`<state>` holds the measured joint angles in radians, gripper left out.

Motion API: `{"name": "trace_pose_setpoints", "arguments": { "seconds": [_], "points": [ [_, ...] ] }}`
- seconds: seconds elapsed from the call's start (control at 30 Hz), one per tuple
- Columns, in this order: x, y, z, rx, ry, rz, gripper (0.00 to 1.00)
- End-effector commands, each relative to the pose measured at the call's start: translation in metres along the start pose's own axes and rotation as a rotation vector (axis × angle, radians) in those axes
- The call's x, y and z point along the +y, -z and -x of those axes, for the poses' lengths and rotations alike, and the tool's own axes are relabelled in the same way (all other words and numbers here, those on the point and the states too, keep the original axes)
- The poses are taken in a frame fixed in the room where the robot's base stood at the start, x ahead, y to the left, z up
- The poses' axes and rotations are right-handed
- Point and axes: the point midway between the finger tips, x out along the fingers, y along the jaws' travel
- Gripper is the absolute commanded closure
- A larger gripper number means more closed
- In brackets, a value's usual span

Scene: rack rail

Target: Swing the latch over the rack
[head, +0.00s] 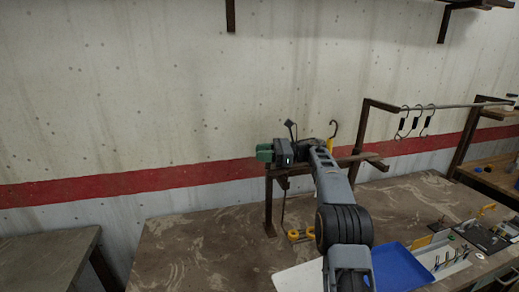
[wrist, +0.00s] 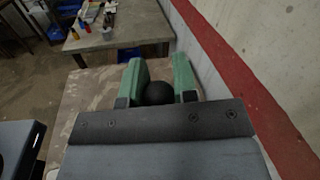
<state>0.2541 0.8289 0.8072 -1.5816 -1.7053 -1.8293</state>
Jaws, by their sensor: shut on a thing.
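My gripper (head: 264,153) has green fingers and is at the left end of a low brown rack (head: 350,158) on the workbench. In the wrist view, the green fingers (wrist: 158,88) are shut on a black round knob (wrist: 158,93). The knob appears to be the latch's handle; the rest of the latch is hidden behind my gripper and arm. A hook with a yellow handle (head: 331,145) stands upright at the rack, just right of my gripper. My arm covers part of the rack.
Right of the rack, a metal rail (head: 455,106) carries several hanging hooks (head: 403,123). A blue tray (head: 400,268), yellow rings (head: 294,235) and small tools lie on the workbench (head: 190,250). The concrete wall with a red stripe (head: 120,184) stands close behind.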

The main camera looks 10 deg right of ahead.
Motion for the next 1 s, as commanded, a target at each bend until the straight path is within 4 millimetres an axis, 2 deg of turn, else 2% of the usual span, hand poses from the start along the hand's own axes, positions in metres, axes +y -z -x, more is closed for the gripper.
{"name": "trace_pose_setpoints", "arguments": {
  "seconds": [0.33,0.9,0.93,1.0],
  "points": [
    [0.003,-0.003,0.01,-0.028,-0.129,0.0,1.0],
    [0.004,-0.002,0.012,-0.033,-0.153,0.002,1.0],
    [0.004,-0.002,0.012,-0.033,-0.153,0.002,0.71],
    [0.004,-0.002,0.012,-0.033,-0.152,0.002,0.65]
  ]
}}
